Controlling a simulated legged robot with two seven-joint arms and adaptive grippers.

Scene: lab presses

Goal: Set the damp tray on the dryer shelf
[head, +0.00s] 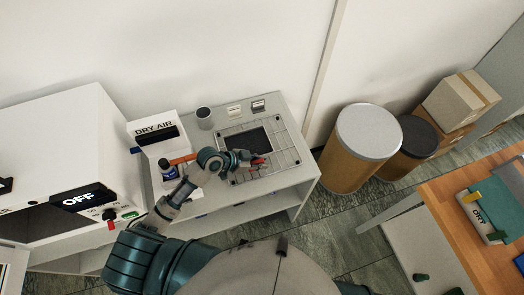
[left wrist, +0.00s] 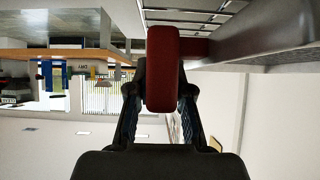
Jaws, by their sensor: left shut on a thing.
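A dark, square tray (head: 246,142) lies over a pale wire-grid shelf (head: 287,151) on the grey bench, right of the white DRY AIR unit (head: 153,129). My left gripper (head: 257,161) is at the tray's near side. In the left wrist view the gripper (left wrist: 160,88) is shut on a red handle (left wrist: 163,65), and wire bars (left wrist: 190,17) show beyond it. The gripper hides part of the tray's near edge, and I cannot tell whether the tray fully touches the grid. My right gripper is not in view.
A white cabinet (head: 60,130) marked OFF stands at left. A dark cup (head: 204,118) and a small bottle (head: 167,169) are on the bench. Drums (head: 368,130) and cardboard boxes (head: 454,105) stand right.

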